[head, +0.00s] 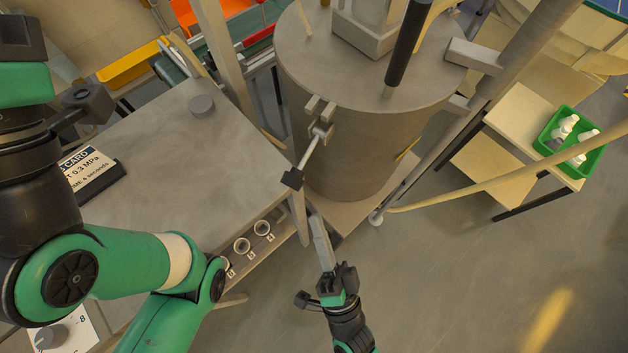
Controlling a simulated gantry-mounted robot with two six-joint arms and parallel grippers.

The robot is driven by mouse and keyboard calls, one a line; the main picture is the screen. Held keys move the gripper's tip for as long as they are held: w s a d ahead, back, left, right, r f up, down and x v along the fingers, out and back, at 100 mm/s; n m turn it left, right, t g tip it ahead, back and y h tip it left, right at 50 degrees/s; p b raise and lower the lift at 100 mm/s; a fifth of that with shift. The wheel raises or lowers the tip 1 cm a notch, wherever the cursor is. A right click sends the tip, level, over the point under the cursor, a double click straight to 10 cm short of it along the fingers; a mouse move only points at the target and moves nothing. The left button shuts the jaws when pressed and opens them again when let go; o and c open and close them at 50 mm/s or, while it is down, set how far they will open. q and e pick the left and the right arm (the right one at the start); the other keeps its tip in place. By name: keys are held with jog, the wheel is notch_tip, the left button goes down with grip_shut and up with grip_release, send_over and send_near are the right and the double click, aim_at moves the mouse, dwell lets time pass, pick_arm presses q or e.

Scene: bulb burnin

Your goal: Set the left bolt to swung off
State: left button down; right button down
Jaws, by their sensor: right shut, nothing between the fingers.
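A grey cylindrical vessel (350,145) stands at the upper middle with its lid on. A bolt (308,150) is attached at a small bracket on the vessel's left front side. Its thin rod slants down and left in the picture, away from the wall, to a dark square end (292,179). I take this to be the left bolt. My right gripper (319,228) reaches up from the bottom, below and right of the dark end. Its fingers are together and empty, apart from the bolt in the picture.
A grey bench (185,150) at left carries a round knob (202,106) and a printed card (88,170). Several round sockets (242,245) line its front edge. A black-gripped lever (405,45) rises above the lid. A green tray (570,145) with white bottles stands right. Floor at lower right is clear.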

jog(key=v, duration=0.4)
jog(key=shift+s+d, duration=0.2)
jog(key=shift+d, duration=0.1)
jog(key=shift+w, duration=0.1)
